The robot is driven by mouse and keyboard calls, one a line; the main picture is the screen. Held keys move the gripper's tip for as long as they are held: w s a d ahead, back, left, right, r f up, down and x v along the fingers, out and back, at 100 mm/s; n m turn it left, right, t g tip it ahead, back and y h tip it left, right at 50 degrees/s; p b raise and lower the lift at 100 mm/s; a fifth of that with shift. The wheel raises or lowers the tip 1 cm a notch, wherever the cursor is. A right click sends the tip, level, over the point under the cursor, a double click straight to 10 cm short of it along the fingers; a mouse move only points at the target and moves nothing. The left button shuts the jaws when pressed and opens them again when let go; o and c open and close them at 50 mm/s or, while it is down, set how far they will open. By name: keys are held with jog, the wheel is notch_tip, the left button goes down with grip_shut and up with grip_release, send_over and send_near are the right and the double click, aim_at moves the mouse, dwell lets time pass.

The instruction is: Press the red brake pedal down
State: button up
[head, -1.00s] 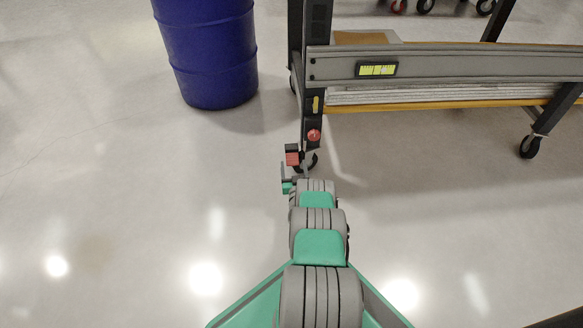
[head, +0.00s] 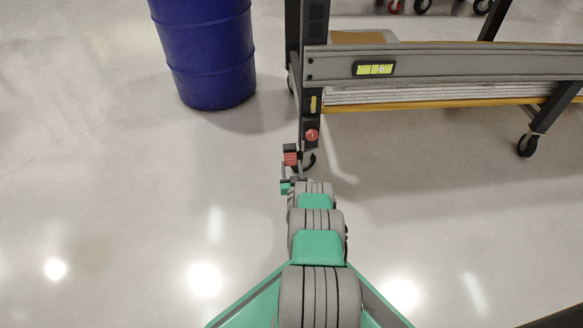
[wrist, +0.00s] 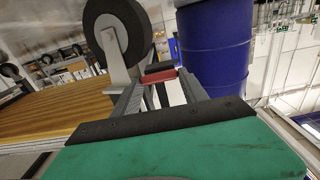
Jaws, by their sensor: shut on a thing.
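The red brake pedal (head: 291,159) sits low by the caster at the foot of the fixture's near upright. In the wrist view the red pedal (wrist: 160,76) shows between the tips of my two grey fingers. My gripper (wrist: 160,88) is shut on it. In the head view my gripper (head: 291,175) is at the pedal, at the far end of my outstretched arm. The fingertips are small there, and how far the pedal is tilted cannot be told.
The caster wheel (wrist: 117,38) stands close to my fingers. A red round knob (head: 312,135) is on the upright above the pedal. A blue barrel (head: 207,60) stands to the left. The fixture's grey beam (head: 450,66) runs to the right. Open floor lies left and right.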

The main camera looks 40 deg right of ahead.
jog(key=shift+f+t+h+b, duration=0.3)
jog(key=shift+f+t+b, duration=0.05)
jog(key=shift+t+b, duration=0.15)
jog(key=o, duration=1.4)
jog(key=shift+d, duration=0.1)
